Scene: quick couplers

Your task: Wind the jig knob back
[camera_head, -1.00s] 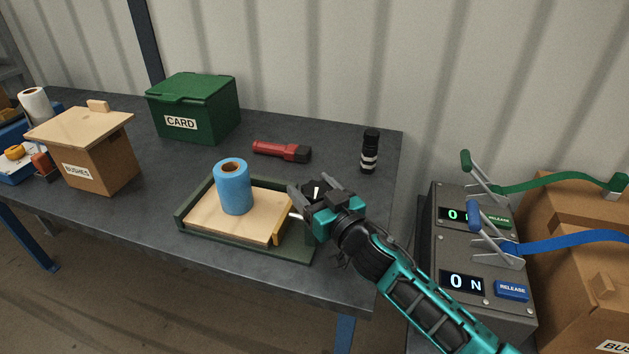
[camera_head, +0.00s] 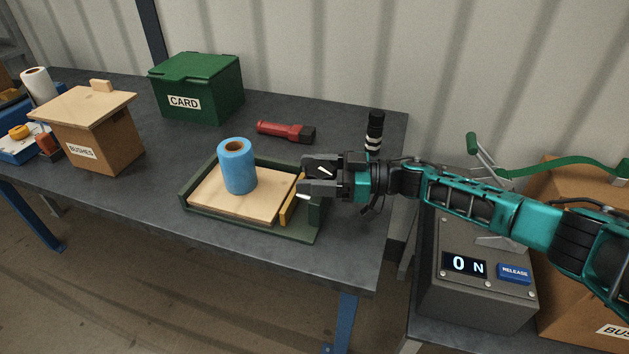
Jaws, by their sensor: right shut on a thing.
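The jig is a low dark green frame (camera_head: 245,231) on the grey bench. A light wooden board (camera_head: 222,204) lies in it, and an upright blue roll (camera_head: 238,167) stands on the board. A yellow bar (camera_head: 290,208) runs along the board's right edge. The dark knob (camera_head: 322,171) with a white pointer mark is at the jig's right side. My right gripper (camera_head: 307,180) comes in from the right and is shut on the knob, with its dark fingers partly hiding it. My left gripper is out of view.
A green CARD box (camera_head: 198,88) and a BUSHES box (camera_head: 102,140) are to the left.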

